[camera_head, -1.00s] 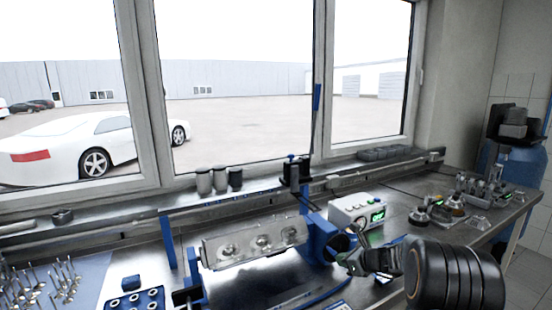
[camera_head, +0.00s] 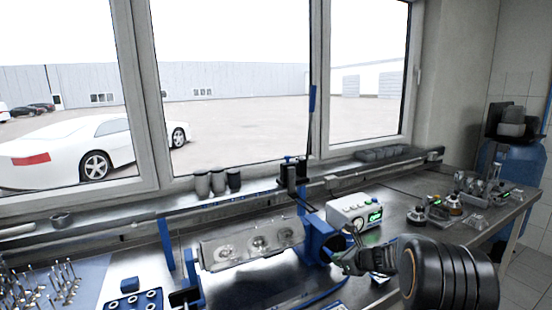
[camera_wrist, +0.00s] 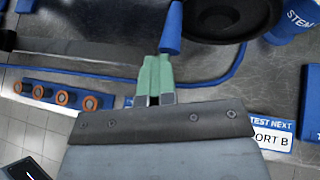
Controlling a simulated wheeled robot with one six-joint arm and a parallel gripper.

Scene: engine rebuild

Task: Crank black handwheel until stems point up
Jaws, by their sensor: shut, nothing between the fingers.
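The black handwheel (camera_wrist: 230,14) shows in part at the top of the wrist view. A blue handle grip (camera_wrist: 171,30) hangs beside its rim. My gripper (camera_wrist: 153,66) has pale green fingers that are together, with nothing between them. Its tips are at the lower end of the blue grip; I cannot tell whether they touch. In the head view my gripper (camera_head: 346,262) is at the right end of the blue fixture (camera_head: 320,236), where it covers much of the wheel. The fixture holds a grey metal cylinder head (camera_head: 252,244) with round chambers facing me. No stems can be made out on it.
A white box with a green display (camera_head: 354,211) stands behind my gripper. A blue tray with orange-ringed holes (camera_wrist: 62,95) and a "PORT B" label (camera_wrist: 272,137) lie on the bench. Loose valves (camera_head: 40,285) stand at left. Small parts (camera_head: 455,205) crowd the right bench.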

